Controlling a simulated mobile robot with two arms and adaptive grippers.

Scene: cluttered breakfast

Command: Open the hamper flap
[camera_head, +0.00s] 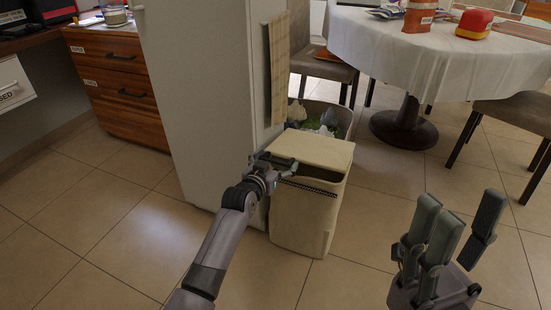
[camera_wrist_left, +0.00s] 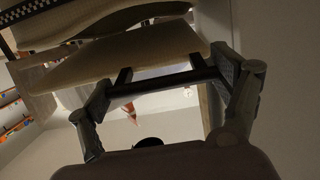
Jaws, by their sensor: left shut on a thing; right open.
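The cream hamper (camera_head: 302,220) stands on the floor beside the tall white cabinet. Its flap (camera_head: 318,148) is on top, and a dark gap shows between the flap's front edge and the body, so it stands partly raised. My left gripper (camera_head: 283,167) is at the flap's front left edge, shut on it. My right gripper (camera_head: 455,235) is open and empty, out over the floor at the right.
The white cabinet (camera_head: 195,95) rises close left of the hamper. A bin with crumpled contents (camera_head: 325,120) stands behind it. A round table with a white cloth (camera_head: 400,45) and chairs (camera_head: 515,115) stand at the back right. The tiled floor in front is clear.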

